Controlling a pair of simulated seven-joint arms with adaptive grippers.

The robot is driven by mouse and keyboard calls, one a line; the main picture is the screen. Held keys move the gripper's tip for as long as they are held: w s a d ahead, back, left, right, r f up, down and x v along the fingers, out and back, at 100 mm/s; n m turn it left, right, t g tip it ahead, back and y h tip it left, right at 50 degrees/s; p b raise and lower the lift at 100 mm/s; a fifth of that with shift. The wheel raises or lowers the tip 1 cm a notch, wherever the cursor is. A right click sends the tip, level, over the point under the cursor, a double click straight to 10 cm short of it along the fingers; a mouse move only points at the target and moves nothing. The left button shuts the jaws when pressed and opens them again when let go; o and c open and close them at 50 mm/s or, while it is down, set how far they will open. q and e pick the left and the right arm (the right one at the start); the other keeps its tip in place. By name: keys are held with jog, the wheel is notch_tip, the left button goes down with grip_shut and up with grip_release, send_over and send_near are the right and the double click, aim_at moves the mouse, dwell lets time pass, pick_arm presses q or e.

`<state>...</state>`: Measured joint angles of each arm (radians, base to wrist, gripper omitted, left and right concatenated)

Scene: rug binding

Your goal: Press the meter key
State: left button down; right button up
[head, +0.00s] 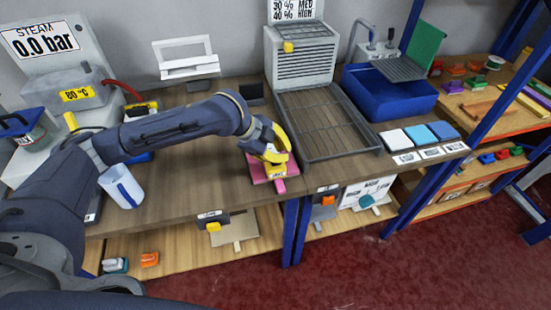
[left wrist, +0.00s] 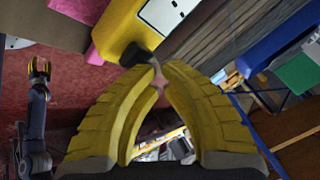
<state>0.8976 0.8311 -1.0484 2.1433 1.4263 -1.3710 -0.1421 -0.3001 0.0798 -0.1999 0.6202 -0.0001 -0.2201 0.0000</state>
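The yellow meter (head: 272,169) stands on a pink pad (head: 283,186) near the bench's front edge. In the left wrist view the meter (left wrist: 125,22) shows its yellow body, a pale panel and a black part (left wrist: 136,55) sticking out toward my fingers. I cannot tell whether that black part is the key. My left gripper (head: 270,147) is over the meter and hides part of it. In the left wrist view its yellow fingertips (left wrist: 159,70) come together, empty, close to the black part; contact is unclear. My right gripper (left wrist: 39,69) is small at far left there, fingers apart.
A wire-rack tray (head: 325,122) lies just right of the meter, before a grey vented unit (head: 303,66). A blue sink (head: 390,95) and coloured tiles (head: 420,134) are farther right. Bare bench lies left of the meter.

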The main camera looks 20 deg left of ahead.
pick_arm(q)
jog(key=shift+f, duration=0.2)
dwell(0.4)
jog(key=shift+r, duration=0.95)
jog(key=shift+r, duration=2.5)
